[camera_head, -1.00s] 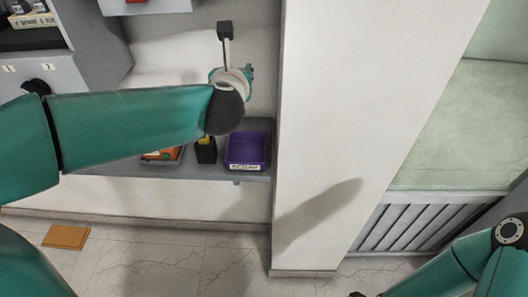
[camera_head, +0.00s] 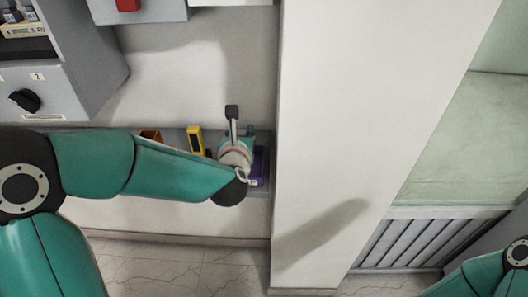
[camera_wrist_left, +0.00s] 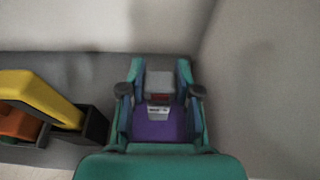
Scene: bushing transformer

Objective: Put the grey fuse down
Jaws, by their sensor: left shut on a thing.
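My left gripper (camera_wrist_left: 160,92) is shut on the grey fuse (camera_wrist_left: 160,78), a blocky grey piece with a dark red patch, held between its two fingers. In the left wrist view the fuse is in front of the purple bin (camera_wrist_left: 158,132), which has a white label. I cannot tell the height of the fuse above the bin's floor. In the head view my left gripper (camera_head: 249,131) is mostly hidden behind its wrist and covers much of the purple bin (camera_head: 260,165). The fuse is hidden there. My right gripper is out of view.
Left of the bin, a yellow tool (camera_head: 195,139) stands in a black holder, with an orange item (camera_head: 151,135) further left on the shelf (camera_head: 174,138). A white pillar (camera_head: 340,130) rises right of the bin. A grey cabinet (camera_head: 60,85) stands at upper left.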

